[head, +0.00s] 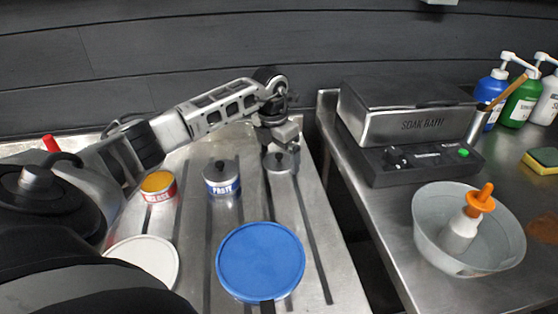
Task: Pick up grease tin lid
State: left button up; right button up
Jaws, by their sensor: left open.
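A grey round lid with a dark knob (279,163) rests at the back right of the steel table; it looks like the grease tin lid. My left gripper (281,146) points down right over its knob, with open jaws. I cannot tell whether the fingers touch the knob, as they partly hide it. The grease tin (159,194), with a red and white label, stands lidless at the left, showing an orange-yellow fill. My right gripper is not in view.
A paste tin (222,187) with a knobbed lid stands between. A blue disc (260,262) and white disc (148,258) lie in front. Across a gap, the right bench holds a soak bath (408,118), a metal bowl (428,228), pump bottles (521,100) and a sponge (541,161).

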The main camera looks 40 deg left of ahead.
pick_arm(q)
jog(key=c, duration=1)
jog(key=shift+r, duration=0.1)
jog(key=shift+c, duration=0.2)
